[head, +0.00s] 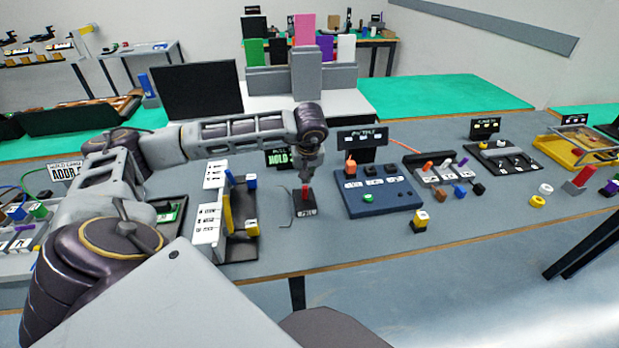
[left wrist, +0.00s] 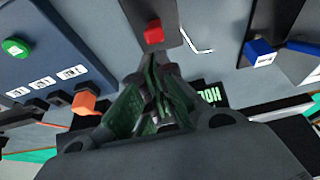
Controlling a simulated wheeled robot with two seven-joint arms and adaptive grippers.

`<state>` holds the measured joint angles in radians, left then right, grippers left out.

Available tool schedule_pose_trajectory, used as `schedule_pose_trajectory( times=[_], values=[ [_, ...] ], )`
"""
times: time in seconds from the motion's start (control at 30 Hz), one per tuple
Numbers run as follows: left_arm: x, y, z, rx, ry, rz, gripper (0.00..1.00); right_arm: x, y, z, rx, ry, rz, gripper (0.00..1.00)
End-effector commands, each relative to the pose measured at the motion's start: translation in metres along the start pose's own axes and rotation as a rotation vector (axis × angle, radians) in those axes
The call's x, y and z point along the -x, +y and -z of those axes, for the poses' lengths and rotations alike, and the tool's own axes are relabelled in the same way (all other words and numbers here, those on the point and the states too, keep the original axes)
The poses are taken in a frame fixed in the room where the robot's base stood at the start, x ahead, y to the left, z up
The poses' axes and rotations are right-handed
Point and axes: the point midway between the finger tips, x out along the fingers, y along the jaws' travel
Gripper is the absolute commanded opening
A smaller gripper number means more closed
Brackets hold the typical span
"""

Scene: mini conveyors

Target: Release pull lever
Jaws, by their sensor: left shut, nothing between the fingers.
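The pull lever has a red knob (head: 304,190) on a small black box (head: 306,208) with a white label, on the grey table. In the left wrist view the red knob (left wrist: 153,32) shows just beyond my fingertips. My left gripper (head: 307,179) is shut and empty, pointing down directly above the knob. Its closed dark fingers (left wrist: 154,62) also show in the left wrist view. I cannot tell whether the fingertips touch the knob. My right gripper is in neither view.
A blue button panel (head: 377,205) stands right of the lever box. A white rack with blue and yellow blocks (head: 209,235) stands to its left. A black sign with green letters (head: 277,158) is behind it. The table front (head: 340,245) is clear.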

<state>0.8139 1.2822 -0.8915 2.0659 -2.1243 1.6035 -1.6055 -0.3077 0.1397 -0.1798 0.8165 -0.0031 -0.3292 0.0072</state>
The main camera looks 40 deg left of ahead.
Motion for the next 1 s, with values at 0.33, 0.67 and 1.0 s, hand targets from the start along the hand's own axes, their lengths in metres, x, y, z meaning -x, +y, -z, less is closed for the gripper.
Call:
schedule_pose_trajectory(
  times=[0.33,0.67,1.0],
  values=[
    [0.005,0.0,0.002,0.001,-0.001,0.002,0.0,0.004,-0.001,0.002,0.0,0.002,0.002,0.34],
    [0.014,0.0,0.006,0.001,-0.001,0.002,0.0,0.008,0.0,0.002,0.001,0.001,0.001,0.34],
    [0.015,0.0,0.006,0.001,-0.001,0.002,0.0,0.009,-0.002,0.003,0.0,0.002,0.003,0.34]
  ],
)
